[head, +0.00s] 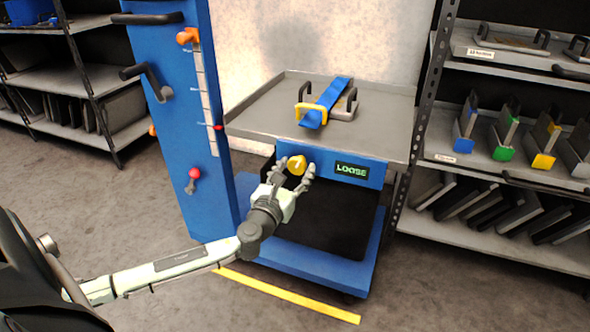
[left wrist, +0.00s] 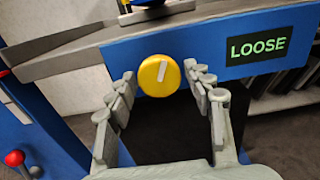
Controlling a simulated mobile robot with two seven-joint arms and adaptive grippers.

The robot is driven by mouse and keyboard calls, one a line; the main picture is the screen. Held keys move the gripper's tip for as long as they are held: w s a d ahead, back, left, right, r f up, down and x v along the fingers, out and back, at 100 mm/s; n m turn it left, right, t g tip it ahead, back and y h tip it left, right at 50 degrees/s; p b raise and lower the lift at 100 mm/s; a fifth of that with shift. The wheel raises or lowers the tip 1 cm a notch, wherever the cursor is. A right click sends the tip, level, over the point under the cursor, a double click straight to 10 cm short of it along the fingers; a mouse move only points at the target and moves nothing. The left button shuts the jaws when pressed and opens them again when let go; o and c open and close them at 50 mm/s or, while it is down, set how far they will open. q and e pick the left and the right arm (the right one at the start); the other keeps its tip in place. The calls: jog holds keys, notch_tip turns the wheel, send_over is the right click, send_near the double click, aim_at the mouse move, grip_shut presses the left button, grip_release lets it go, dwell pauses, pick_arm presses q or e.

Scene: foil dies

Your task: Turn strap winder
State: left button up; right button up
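The strap winder is a round yellow knob (head: 297,165) with a pale pointer mark, on the blue front panel of a cart. In the left wrist view the yellow knob (left wrist: 160,75) sits ahead, its mark nearly upright and leaning slightly right. My left gripper (head: 295,172) is open, its fingers on either side of the knob with gaps visible in the left wrist view (left wrist: 163,82). A display (head: 351,171) right of the knob reads LOOSE. My right gripper is not in view.
A blue column (head: 180,120) with a crank handle, a scale and a red-knobbed lever (head: 193,178) stands left of the cart (head: 260,110). Shelves with dies (head: 500,135) stand close on the right. A yellow line (head: 290,297) marks the floor in front.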

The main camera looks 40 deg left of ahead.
pick_arm(q)
jog(key=c, duration=0.8)
jog(key=n, duration=0.5)
jog(key=shift+d+b, duration=0.1)
jog(key=shift+b, duration=0.25)
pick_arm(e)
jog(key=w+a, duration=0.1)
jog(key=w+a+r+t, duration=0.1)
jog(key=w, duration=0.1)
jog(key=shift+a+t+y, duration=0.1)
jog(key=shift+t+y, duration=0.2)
pick_arm(q)
jog(key=o, duration=1.2)
